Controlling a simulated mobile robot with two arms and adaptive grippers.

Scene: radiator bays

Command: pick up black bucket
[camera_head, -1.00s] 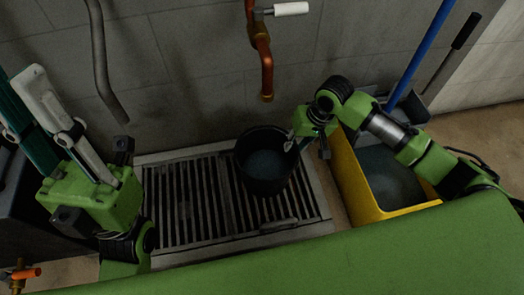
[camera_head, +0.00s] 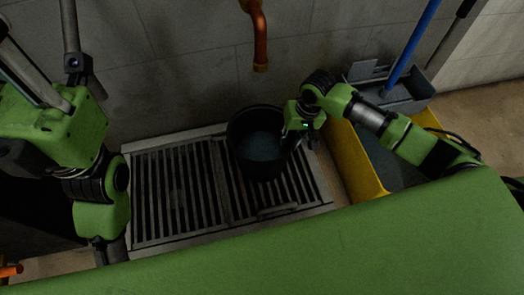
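The black bucket (camera_head: 258,143) stands on the metal floor grate, below the copper spout, with greyish water or a grey bottom showing inside. My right gripper (camera_head: 290,146) is at the bucket's right rim, pointing down. Its fingers are small and dark against the bucket, so I cannot tell whether they are closed on the rim. My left arm is at the left edge of the view; its gripper's fingertips are not visible.
The metal grate (camera_head: 190,240) lies below the wall. A copper spout (camera_head: 260,45) hangs above the bucket. A yellow mop bucket (camera_head: 358,172) with a grey wringer (camera_head: 405,101) and a blue handle (camera_head: 412,45) stands right of my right gripper. An orange-handled valve (camera_head: 10,271) is at bottom left.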

